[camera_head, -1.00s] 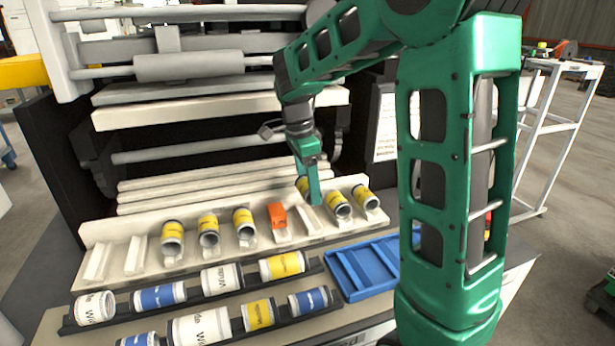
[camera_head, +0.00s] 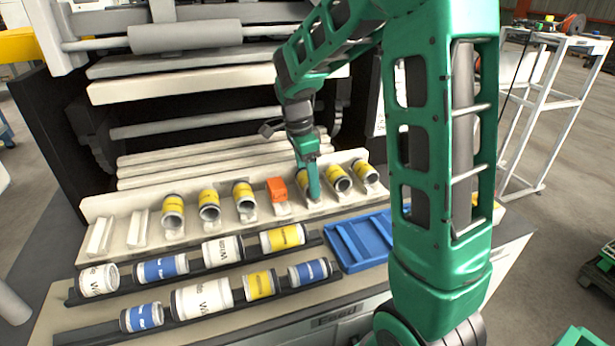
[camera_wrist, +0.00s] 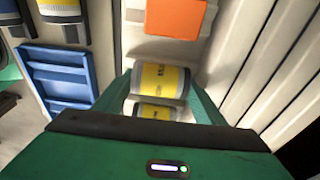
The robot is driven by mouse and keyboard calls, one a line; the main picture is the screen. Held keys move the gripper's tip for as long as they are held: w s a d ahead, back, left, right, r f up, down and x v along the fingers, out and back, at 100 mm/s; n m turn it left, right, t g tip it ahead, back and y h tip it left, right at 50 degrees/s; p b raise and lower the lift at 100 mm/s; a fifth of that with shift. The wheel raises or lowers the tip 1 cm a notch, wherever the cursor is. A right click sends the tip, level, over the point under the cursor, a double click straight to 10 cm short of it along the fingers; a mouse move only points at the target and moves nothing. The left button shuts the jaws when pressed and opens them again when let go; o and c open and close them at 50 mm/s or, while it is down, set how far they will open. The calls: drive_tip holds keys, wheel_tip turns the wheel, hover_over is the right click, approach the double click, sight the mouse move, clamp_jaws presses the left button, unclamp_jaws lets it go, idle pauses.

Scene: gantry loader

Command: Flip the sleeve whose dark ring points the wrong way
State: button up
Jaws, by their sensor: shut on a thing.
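My gripper (camera_head: 312,192) is shut on a yellow-banded sleeve (camera_head: 302,180) at the rack, between the orange block and two other sleeves. One finger covers much of it in the head view. In the wrist view, the held sleeve (camera_wrist: 160,80) lies between the fingers, with grey at its ends. Another yellow-banded sleeve (camera_wrist: 155,110) shows nearer the palm. The rack (camera_head: 120,205) also bears yellow-banded sleeves at left (camera_head: 173,212), (camera_head: 209,205), (camera_head: 244,196) and right (camera_head: 338,178), (camera_head: 365,175). Their open ends face front.
The orange block (camera_head: 277,189) sits just left of the held sleeve. Two cradles (camera_head: 100,235), (camera_head: 139,227) at the rack's left are empty. Dark front trays (camera_head: 250,303) hold white, blue and yellow sleeves. An empty blue tray (camera_head: 355,240) lies to the right.

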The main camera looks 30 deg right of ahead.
drive_tip(key=o, duration=1.4)
drive_tip(key=shift+o, duration=0.2)
drive_tip(key=shift+w+r, duration=0.1)
drive_tip(key=shift+r, duration=0.15)
wheel_tip(320, 180, up, 16)
drive_tip(key=a, duration=0.1)
drive_tip(key=shift+a, duration=0.3)
